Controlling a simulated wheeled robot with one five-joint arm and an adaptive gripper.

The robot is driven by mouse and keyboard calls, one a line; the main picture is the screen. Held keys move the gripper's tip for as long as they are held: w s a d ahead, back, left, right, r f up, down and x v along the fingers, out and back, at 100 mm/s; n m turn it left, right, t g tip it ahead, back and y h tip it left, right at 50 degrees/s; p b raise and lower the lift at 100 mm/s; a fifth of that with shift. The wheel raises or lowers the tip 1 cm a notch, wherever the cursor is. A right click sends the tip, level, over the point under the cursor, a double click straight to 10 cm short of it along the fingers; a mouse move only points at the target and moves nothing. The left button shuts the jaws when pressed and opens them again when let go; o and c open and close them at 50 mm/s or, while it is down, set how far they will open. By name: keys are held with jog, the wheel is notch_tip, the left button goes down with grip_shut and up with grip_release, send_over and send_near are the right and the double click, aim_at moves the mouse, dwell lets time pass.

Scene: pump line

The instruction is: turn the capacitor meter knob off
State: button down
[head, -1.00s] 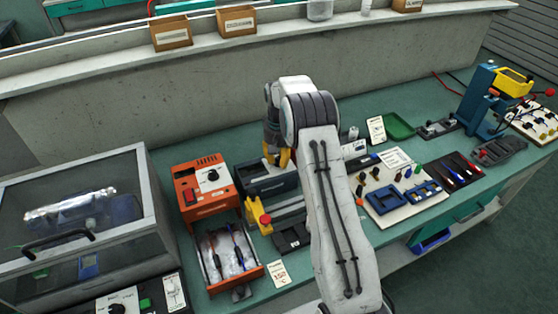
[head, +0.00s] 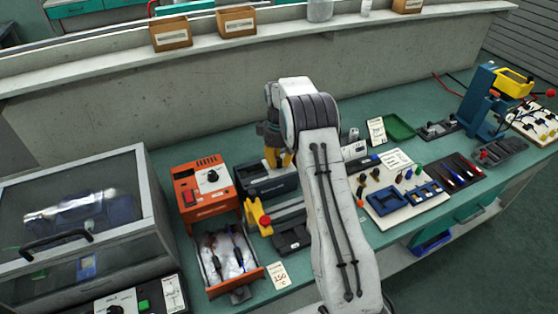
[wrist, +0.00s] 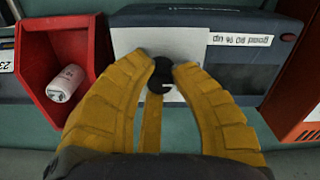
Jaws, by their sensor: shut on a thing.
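The capacitor meter is a dark blue-grey box (head: 262,187) on the teal bench, beside the orange unit. In the wrist view its pale face (wrist: 190,42) carries an upside-down label about "good 80% up" (wrist: 240,40). The meter's black knob (wrist: 160,76) sits on that face. My gripper (head: 278,160) has yellow fingers and is over the meter. In the wrist view the fingertips (wrist: 160,72) are shut on the knob, one on each side. The knob's setting marks cannot be read, and the head view hides the knob behind the fingers.
A red bin (wrist: 35,75) holding a white cylinder (wrist: 66,84) is close beside the meter. A tool board (head: 400,212) lies on the right.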

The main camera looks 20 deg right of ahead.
aim_at(279, 159)
jog(key=shift+f, duration=0.1)
dwell(0.3)
jog(key=c, duration=1)
grip_release()
jog(key=shift+c, duration=0.2)
jog(key=shift+r, duration=0.2)
notch_tip(279, 159, up, 12)
jog(key=shift+f, duration=0.15)
